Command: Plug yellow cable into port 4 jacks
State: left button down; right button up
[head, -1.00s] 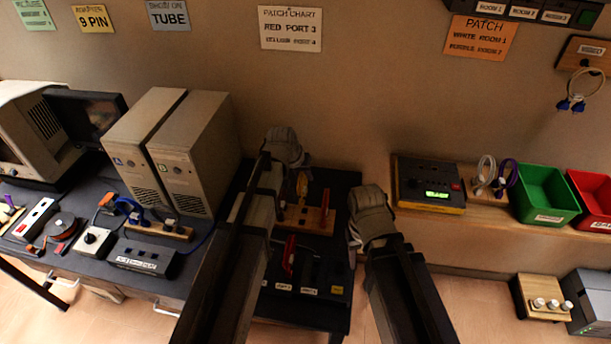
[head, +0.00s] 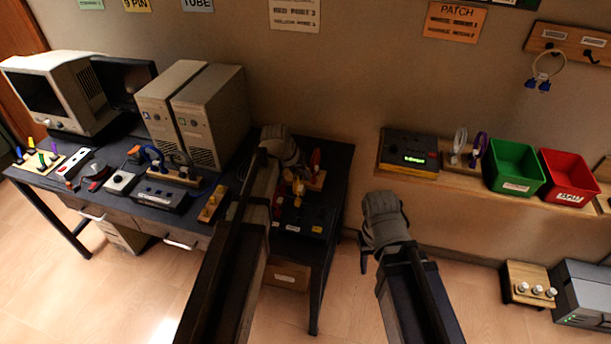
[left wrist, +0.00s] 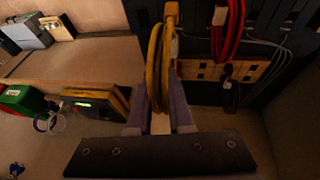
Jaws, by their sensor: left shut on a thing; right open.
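My left gripper (left wrist: 158,112) is shut on the yellow cable (left wrist: 154,65), whose loop rises between the fingers in the left wrist view. In the head view the yellow cable (head: 298,187) shows beside my left gripper (head: 287,172), over the dark table. The port panel (head: 303,222) lies just in front, with a row of small labels; my left arm covers part of it. I cannot tell which label is port 4, and no yellow plug is clearly seen in a jack. My right gripper (head: 368,252) is open and empty, right of the table.
A red cable (left wrist: 228,40) hangs near the yellow one, beside a wooden holder (head: 316,181). Two beige computer towers (head: 212,120) stand left of my left arm. A shelf at right carries a meter box (head: 410,152), a green bin (head: 515,167) and a red bin (head: 568,175).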

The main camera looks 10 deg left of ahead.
aim_at(301, 187)
pick_arm(q)
jog(key=shift+s, duration=0.1)
jog(key=shift+f+b, duration=0.3)
jog(key=shift+f, duration=0.05)
jog(key=shift+f+b, duration=0.5)
jog(key=shift+b, duration=0.05)
notch_tip(301, 187, down, 4)
jog(key=b, duration=0.4)
jog(key=shift+f, duration=0.2)
jog(key=shift+f+b, duration=1)
jog(key=shift+b, duration=0.2)
dwell(2.4)
dwell(0.3)
jog(key=shift+c, duration=0.5)
grip_release()
jog(key=shift+r, duration=0.1)
dwell(0.5)
